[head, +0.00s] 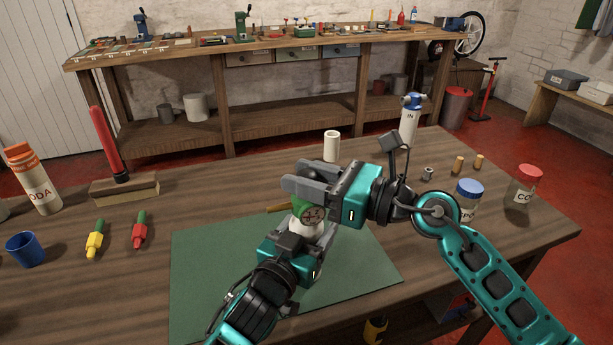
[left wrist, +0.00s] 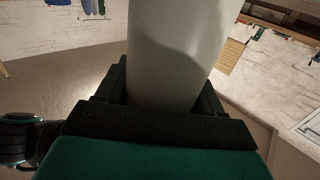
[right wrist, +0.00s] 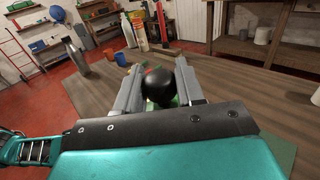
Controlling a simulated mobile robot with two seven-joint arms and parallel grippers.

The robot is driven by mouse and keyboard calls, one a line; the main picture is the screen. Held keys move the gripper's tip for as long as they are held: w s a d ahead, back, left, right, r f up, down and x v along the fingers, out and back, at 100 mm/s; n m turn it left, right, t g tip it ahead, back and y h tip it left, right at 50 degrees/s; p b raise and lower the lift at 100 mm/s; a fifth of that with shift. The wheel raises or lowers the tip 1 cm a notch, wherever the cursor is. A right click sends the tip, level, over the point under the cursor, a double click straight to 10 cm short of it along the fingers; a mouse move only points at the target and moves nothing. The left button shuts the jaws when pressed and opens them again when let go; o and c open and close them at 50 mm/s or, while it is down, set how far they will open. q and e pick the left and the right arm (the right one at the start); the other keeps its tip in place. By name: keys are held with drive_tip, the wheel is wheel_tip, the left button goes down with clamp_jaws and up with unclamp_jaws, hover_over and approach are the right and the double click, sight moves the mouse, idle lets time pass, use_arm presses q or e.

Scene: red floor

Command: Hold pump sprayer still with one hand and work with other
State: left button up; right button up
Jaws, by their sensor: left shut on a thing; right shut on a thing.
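The pump sprayer (head: 326,231) stands on the green mat (head: 205,272), with a pale body and a green collar (head: 312,213) at its top, mostly hidden by my grippers in the head view. My left gripper (head: 304,241) is shut around its body; the pale cylinder (left wrist: 175,60) fills the space between the fingers in the left wrist view. My right gripper (head: 308,185) is above it, coming in from the right. In the right wrist view its fingers are shut on a round black knob (right wrist: 158,88), with some green below it.
On the left are an orange-capped bottle (head: 37,186), a blue cup (head: 25,249) and a yellow and a red plug-like piece (head: 139,232). On the right are a blue-lidded jar (head: 466,198) and a red-lidded jar (head: 524,184). A white cylinder (head: 331,146) and a blue-topped filter (head: 410,122) stand behind.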

sight(307, 172)
clamp_jaws()
wheel_tip(307, 172, up, 7)
drive_tip(key=shift+f, duration=0.15)
idle(0.4)
drive_tip(key=shift+o, duration=2.2)
unclamp_jaws()
drive_tip(key=shift+o, duration=1)
drive_tip(key=shift+f, duration=0.1)
drive_tip(key=v, duration=1.2)
